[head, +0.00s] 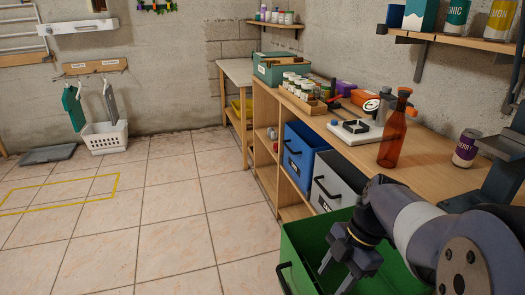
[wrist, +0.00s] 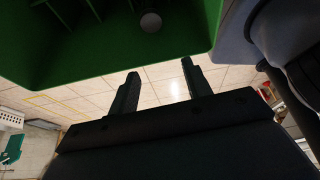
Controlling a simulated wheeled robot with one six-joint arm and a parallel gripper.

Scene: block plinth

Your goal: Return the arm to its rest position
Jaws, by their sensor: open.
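My gripper (head: 337,268) is at the lower right in the head view, pointing down over a green bin (head: 301,238). Its two fingers are apart and nothing shows between them. In the wrist view the fingers of my gripper (wrist: 160,84) also stand apart, with floor tiles seen beyond them. The green bin (wrist: 190,62) fills the top of the wrist view, and a small grey round thing (wrist: 151,22) shows inside it. My arm is bent, and its links hide part of the green bin and the bench front in the head view.
A wooden bench (head: 433,165) runs along the right, with a brown bottle (head: 394,135) and a can (head: 465,149) near my arm. A blue bin (head: 300,153) and a grey bin (head: 333,183) sit below it. The tiled floor (head: 160,215) at left is mostly clear.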

